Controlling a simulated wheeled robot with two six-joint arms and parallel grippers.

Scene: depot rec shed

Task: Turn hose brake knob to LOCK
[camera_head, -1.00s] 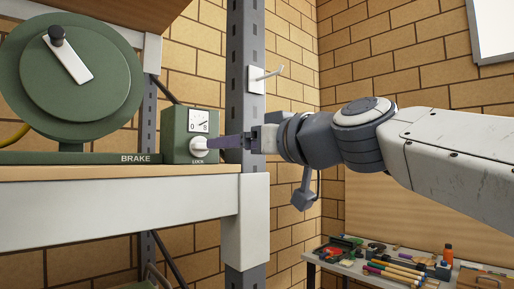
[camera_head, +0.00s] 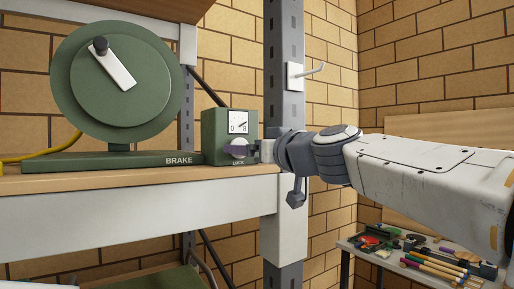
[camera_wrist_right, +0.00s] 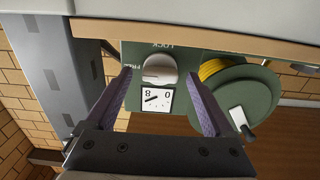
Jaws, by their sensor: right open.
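My left gripper is not in view.
The green hose reel (camera_head: 122,85) with a crank stands on the wooden shelf (camera_head: 120,183). A grey metal post (camera_head: 284,70) with a white hook (camera_head: 310,72) rises just right of the box. A table with several tools (camera_head: 425,255) is at lower right.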

